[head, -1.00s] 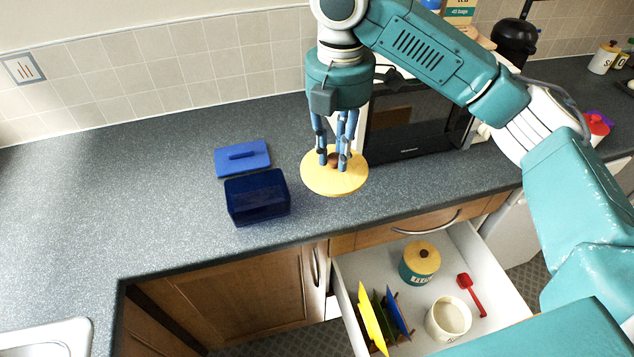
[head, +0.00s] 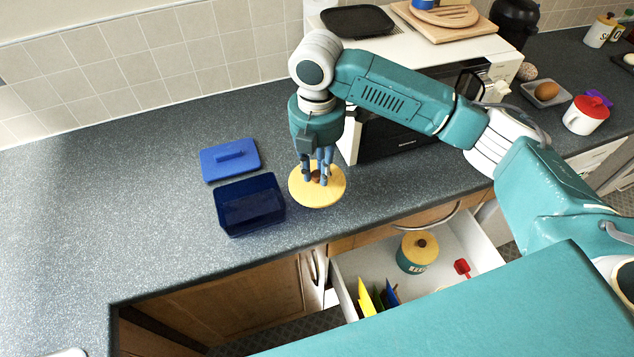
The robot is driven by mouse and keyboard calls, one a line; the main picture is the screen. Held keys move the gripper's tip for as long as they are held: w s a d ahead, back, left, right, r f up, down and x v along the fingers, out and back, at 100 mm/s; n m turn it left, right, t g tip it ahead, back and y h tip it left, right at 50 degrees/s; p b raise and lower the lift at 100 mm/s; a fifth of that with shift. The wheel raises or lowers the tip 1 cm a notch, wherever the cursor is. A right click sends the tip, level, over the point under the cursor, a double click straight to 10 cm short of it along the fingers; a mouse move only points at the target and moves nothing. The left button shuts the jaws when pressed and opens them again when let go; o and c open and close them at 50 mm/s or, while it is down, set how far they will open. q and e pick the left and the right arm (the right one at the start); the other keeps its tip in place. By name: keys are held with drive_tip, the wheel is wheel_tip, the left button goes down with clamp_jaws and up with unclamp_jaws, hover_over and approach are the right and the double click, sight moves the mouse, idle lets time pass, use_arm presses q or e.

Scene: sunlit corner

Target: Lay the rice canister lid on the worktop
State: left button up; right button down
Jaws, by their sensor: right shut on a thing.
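My right gripper (head: 317,176) is shut on the brown knob of a round yellow lid (head: 318,197). The lid is level over the grey speckled worktop (head: 130,215), right of a blue box. It is low, but I cannot tell whether it touches the surface. A teal canister (head: 411,266) with its own yellow lid stands in the open drawer (head: 470,238) below. The open pale canister seen earlier in the drawer is now hidden behind a part of me. My left gripper is not in view.
An open dark blue box (head: 250,205) and its blue lid (head: 230,160) lie just left of the held lid. A microwave (head: 400,140) stands behind. Coloured dividers (head: 370,299) and a red scoop (head: 462,268) are in the drawer. The worktop's left part is clear.

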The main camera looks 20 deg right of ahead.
sight(317, 187)
wheel_tip(317, 187, down, 3)
drive_tip(key=shift+r, duration=0.15)
wheel_tip(317, 187, down, 4)
drive_tip(key=shift+r+p, duration=0.25)
drive_tip(key=shift+p, duration=0.35)
drive_tip(key=shift+f, duration=0.15)
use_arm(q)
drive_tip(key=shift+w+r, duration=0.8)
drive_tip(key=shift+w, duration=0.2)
use_arm(e)
drive_tip(key=shift+f, duration=0.1)
drive_tip(key=c, duration=1.5)
unclamp_jaws()
drive_tip(key=shift+c, duration=0.2)
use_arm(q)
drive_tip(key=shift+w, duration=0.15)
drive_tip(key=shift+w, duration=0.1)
